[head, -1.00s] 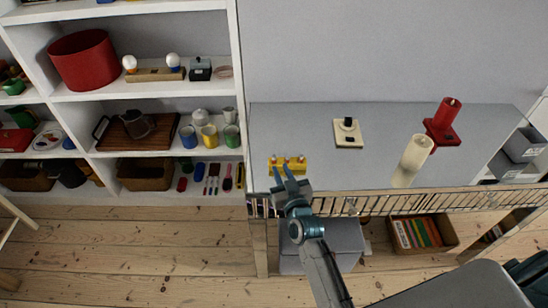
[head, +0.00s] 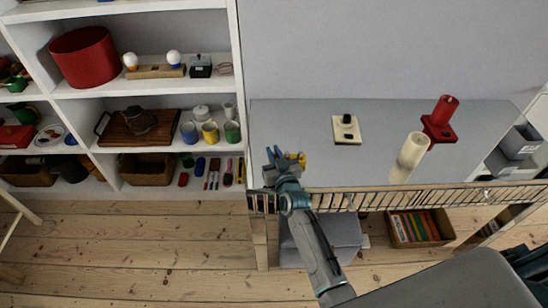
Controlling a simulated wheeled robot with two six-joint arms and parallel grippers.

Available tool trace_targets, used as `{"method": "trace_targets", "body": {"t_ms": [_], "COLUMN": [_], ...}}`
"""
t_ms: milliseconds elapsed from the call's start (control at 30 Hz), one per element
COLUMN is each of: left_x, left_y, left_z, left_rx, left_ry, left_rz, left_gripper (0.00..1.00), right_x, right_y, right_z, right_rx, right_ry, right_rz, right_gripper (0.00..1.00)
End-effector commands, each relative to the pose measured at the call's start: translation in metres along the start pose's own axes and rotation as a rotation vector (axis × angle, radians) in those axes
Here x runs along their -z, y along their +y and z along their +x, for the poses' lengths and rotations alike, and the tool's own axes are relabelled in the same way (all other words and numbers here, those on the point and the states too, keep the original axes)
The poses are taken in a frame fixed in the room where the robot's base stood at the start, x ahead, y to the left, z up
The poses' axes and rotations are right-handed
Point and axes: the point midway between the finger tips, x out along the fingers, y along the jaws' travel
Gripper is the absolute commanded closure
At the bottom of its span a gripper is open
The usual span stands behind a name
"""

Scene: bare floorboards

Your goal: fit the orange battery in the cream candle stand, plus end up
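The cream stand (head: 346,133) is a square plate with a dark piece at its middle, flat on the grey table. My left gripper is not in view.
A cream candle (head: 412,150) stands near the table's front edge, right of centre. A red candle on a red stand (head: 441,120) is behind it. A slatted rail (head: 400,198) runs along the front. The table's middle is clear. Loaded shelves (head: 170,96) stand left.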

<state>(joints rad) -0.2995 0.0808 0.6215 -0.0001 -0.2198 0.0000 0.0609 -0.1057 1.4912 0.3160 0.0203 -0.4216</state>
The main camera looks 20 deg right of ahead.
Motion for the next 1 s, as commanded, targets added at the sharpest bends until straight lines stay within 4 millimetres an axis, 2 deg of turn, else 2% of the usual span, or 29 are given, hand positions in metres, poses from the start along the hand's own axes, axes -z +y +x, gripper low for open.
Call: {"method": "trace_targets", "body": {"t_ms": [467, 667, 867, 933, 1000], "left_x": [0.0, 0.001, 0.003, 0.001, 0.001], "left_y": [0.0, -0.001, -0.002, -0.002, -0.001], "left_z": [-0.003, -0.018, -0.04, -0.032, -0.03], "left_rx": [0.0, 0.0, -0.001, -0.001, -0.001], "left_ry": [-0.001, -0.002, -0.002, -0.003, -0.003], "left_rz": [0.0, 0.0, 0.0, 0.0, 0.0], "left_gripper": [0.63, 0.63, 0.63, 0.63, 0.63], "right_x": [0.003, 0.018, 0.041, 0.033, 0.035], "right_y": [0.0, 0.0, 0.0, -0.001, -0.001], "right_z": [0.0, 0.0, 0.0, -0.014, -0.03], "right_rx": [0.0, 0.0, 0.0, 0.0, 0.0], "right_ry": [-0.001, 0.0, 0.0, -0.003, -0.002], "right_rz": [0.0, 0.001, 0.002, 0.002, 0.001], "right_gripper": [1.0, 1.0, 1.0, 1.0, 1.0]}}
